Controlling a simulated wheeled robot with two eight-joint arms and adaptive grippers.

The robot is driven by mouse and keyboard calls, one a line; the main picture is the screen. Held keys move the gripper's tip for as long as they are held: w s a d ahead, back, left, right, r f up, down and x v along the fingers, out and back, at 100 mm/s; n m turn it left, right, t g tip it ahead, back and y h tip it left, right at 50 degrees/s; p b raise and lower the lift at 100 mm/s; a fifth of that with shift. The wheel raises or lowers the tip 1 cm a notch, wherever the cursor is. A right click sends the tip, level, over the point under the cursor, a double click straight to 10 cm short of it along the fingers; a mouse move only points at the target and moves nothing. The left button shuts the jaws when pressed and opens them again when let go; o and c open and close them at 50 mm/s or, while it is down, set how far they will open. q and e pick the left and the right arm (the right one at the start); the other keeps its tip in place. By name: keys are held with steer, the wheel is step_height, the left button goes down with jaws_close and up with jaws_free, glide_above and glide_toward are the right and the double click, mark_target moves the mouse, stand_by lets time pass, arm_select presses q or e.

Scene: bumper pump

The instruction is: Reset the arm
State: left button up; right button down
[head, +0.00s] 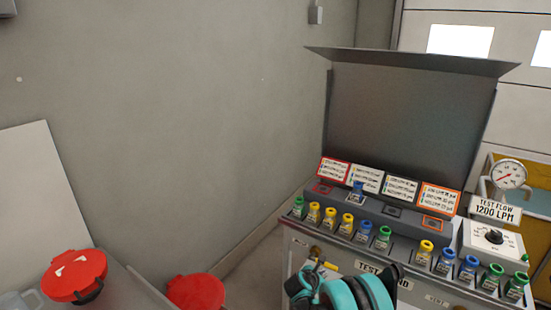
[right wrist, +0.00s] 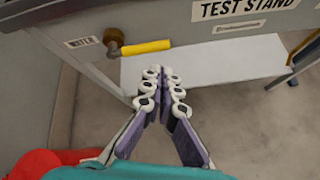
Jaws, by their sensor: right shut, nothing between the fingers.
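My right gripper (right wrist: 161,88) shows in the right wrist view with its fingertips together and nothing between them. It is in front of the test stand, below the yellow valve handle (right wrist: 146,46), and apart from it. In the head view only my teal right arm (head: 345,292) shows at the bottom, in front of the test stand (head: 300,236); the fingers cannot be made out there. My left gripper is in neither view.
The stand's top holds several coloured fittings (head: 346,223), label cards (head: 400,187), a raised lid (head: 410,115), a gauge (head: 508,174) and a dial box (head: 492,238). Red-lidded containers (head: 75,274) (head: 195,292) stand at lower left. Floor shows below the stand.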

steer(key=s+d+r+m+g+y, duration=0.1)
steer(key=s+d+r+m+y, duration=0.15)
steer(key=s+r+m, duration=1.1)
steer(key=s+a+r+m+y, duration=0.1)
steer(key=s+m, duration=0.4)
steer(key=s, duration=0.7)
steer(key=s+a+r+m+y, duration=0.1)
steer(key=s+r+m, duration=0.3)
steer(key=s, duration=0.8)
steer(key=shift+s+a+m+g+y, duration=0.2)
steer(key=shift+a+m+g+y, duration=0.35)
steer(key=shift+m, duration=0.6)
steer(key=shift+d+r, duration=0.1)
steer(key=shift+d, duration=0.1)
